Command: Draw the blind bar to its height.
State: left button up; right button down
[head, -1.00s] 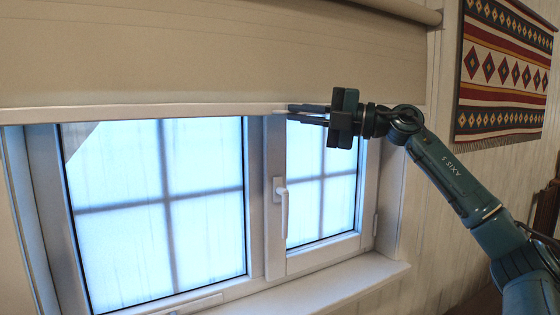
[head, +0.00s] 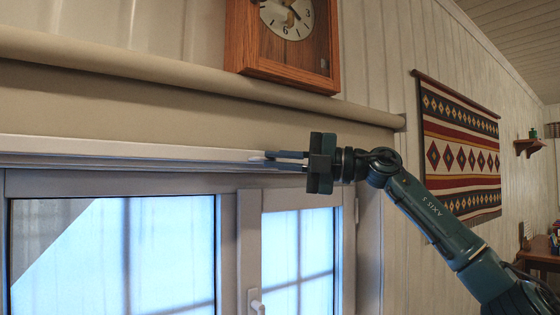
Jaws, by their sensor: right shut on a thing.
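The blind bar (head: 130,150) is a pale strip along the lower edge of the beige blind (head: 190,105), in the head view. It lies across the top of the window, a short way below the roller (head: 180,72). My right gripper (head: 282,161) is shut on the bar towards its right end, with its fingers pointing left. The fingers cover a small part of the bar. My left gripper is not in view.
The window (head: 228,240) with its white handle (head: 256,303) is below the bar. A wooden clock (head: 285,65) hangs just above the roller. A patterned wall hanging (head: 460,150) and a small shelf (head: 528,146) are to the right.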

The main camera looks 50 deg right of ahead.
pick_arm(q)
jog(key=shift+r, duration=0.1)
pick_arm(e)
jog(key=shift+s+d+r, duration=0.15)
jog(key=shift+r, duration=0.25)
jog(key=c, duration=1.7)
grip_release()
jog(key=shift+c, duration=0.2)
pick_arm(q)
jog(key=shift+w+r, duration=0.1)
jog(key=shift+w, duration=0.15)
pick_arm(e)
jog(key=shift+o, duration=0.9)
jog(key=shift+f, duration=0.15)
